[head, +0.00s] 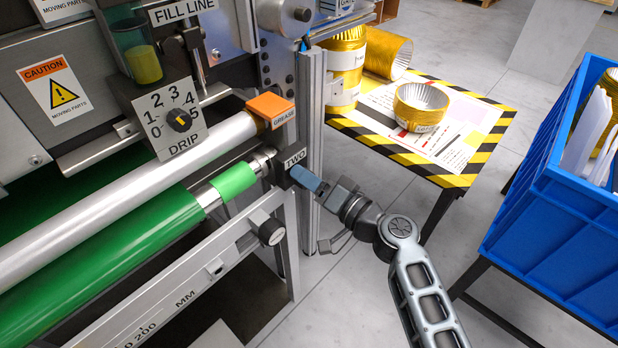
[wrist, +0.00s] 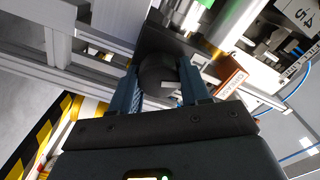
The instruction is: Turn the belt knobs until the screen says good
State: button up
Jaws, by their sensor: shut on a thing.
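My gripper (head: 308,180) is at the machine's right end, just below the block with the TWO label (head: 294,158). In the wrist view its two blue fingers stand on either side of a dark round knob (wrist: 157,72) with a light mark, and they are shut on it. In the head view the gripper hides this knob. Another black knob (head: 271,232) sits on the lower rail, left of and below the gripper. The green belt (head: 110,270) runs along the machine on the left. No screen shows in either view.
An orange GREASE cap (head: 270,107) and a DRIP dial (head: 179,119) sit above the belt end. A metal post (head: 311,130) stands beside the gripper. A striped-edge table (head: 485,130) holds gold cups (head: 421,106). A blue crate (head: 550,240) stands at right. Grey floor lies between.

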jog(key=shift+w+d+m, duration=0.1)
jog(key=shift+m, duration=0.5)
jog(key=shift+c, duration=0.3)
jog(key=m+b, duration=0.1)
jog(key=m, duration=0.1)
jog(key=shift+m, duration=0.3)
jog(key=shift+w+d+m, duration=0.1)
jog(key=shift+m, duration=1.9)
jog(key=shift+f, duration=0.1)
jog(key=o, duration=1)
jog(key=shift+v, duration=3.9)
